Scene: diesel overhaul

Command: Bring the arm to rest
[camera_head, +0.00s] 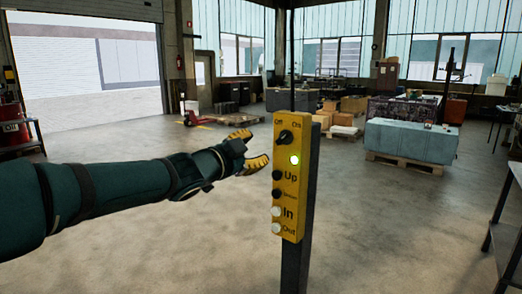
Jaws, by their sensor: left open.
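My left arm (120,192) comes in from the left and reaches toward the middle of the view. My left gripper (254,149) is open, with two yellow-padded fingers apart and nothing between them. It is just left of a yellow control box (293,178); I cannot tell whether a fingertip touches it. My right gripper is not in view.
A blue-covered block (410,140) stands on a pallet at the right. Boxes and pallets (343,131) lie behind the post. A dark bench (508,240) is at the right edge. A red pallet truck (191,110) stands far back.

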